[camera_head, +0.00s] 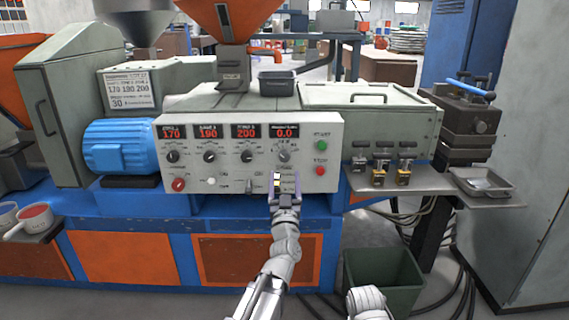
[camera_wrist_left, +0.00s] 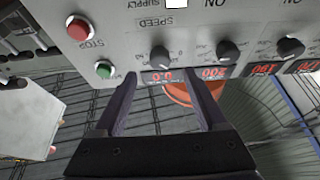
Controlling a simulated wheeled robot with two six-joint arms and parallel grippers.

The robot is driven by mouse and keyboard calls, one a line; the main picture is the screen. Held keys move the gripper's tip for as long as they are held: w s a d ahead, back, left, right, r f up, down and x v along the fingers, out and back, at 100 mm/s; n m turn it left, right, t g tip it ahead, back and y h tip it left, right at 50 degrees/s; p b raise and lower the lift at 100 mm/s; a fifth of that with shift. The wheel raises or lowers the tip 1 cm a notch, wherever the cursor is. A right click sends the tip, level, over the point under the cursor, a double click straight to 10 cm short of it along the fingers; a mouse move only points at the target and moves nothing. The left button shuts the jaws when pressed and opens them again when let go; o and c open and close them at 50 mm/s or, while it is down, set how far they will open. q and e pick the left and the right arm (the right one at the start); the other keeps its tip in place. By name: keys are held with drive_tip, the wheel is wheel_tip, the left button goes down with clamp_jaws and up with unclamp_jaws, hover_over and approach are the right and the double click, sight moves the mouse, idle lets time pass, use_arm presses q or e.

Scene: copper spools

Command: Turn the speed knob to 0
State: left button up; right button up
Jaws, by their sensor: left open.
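The speed knob (camera_head: 284,156) is a dark round knob on the white control panel (camera_head: 325,180), below a red display (camera_head: 285,132) that reads 0.0. In the left wrist view, which is upside down, the knob (camera_wrist_left: 160,58) sits beside the SPEED label, with a 0 mark near it. My left gripper (camera_head: 284,178) is open and empty in front of the panel, just below the knob in the head view. In the left wrist view its two fingers (camera_wrist_left: 161,84) stand apart, with the knob between and beyond their tips. I see no contact with the knob. My right gripper is out of view.
Three temperature knobs (camera_head: 210,157) with displays 170, 190 and 200 lie to the left. A green button (camera_head: 321,145) and a red stop button (camera_head: 320,171) lie to the right. Switches sit below. A metal shelf (camera_head: 440,191) with small clamps juts out at right.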

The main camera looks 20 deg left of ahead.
sight(284, 160)
use_arm(q)
drive_tip(key=p+x, duration=0.2)
drive_tip(key=x, duration=0.5)
drive_tip(key=shift+w+p, duration=0.15)
drive_tip(key=shift+p, duration=0.15)
drive_tip(key=shift+c, duration=0.2)
clamp_jaws()
